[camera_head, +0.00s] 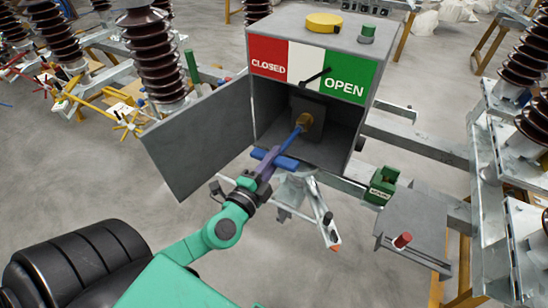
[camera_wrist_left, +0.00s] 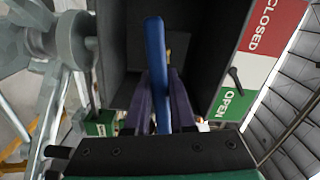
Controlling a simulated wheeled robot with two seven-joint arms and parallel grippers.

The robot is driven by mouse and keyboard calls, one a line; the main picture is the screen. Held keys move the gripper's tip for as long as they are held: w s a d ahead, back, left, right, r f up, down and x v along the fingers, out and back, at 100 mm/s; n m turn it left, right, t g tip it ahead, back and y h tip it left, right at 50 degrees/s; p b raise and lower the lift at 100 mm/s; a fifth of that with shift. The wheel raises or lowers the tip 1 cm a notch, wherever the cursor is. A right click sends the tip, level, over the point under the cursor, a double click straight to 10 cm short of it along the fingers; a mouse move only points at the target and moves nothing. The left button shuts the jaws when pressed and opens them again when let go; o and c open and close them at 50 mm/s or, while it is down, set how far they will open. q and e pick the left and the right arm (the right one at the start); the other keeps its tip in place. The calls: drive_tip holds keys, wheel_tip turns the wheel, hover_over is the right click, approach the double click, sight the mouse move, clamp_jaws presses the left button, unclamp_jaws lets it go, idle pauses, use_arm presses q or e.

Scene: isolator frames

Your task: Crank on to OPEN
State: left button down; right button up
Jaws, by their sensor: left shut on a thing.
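The grey drive box (camera_head: 370,25) stands open in front of me. Its front plate has a red CLOSED field (camera_head: 268,62), a white field (camera_head: 303,62) and a green OPEN field (camera_head: 345,80). A black pointer (camera_head: 314,76) lies slanted across the white field and the edge of the green one; it also shows in the left wrist view (camera_wrist_left: 236,79). The blue crank (camera_head: 297,133) runs from a brass socket (camera_head: 306,121) inside the box to its crosswise grip. My left gripper (camera_head: 267,164) is shut on the crank's blue grip (camera_wrist_left: 155,75). My right gripper is not in view.
The box door (camera_head: 200,140) hangs open at the left, close to my left arm. A green block (camera_head: 382,186) and a grey shelf (camera_head: 425,222) with a red-ended piece (camera_head: 402,240) are at the right. Brown insulators (camera_head: 160,55) stand behind.

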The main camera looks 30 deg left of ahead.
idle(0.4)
use_arm(q)
drive_tip(key=m, duration=0.2)
drive_tip(key=r+m+p, duration=0.1)
drive_tip(key=m, duration=0.2)
drive_tip(key=shift+a, duration=0.1)
drive_tip(key=shift+f+m, duration=0.1)
drive_tip(key=shift+m, duration=0.6)
drive_tip(key=shift+c, duration=2.2)
unclamp_jaws()
drive_tip(key=shift+a, duration=0.1)
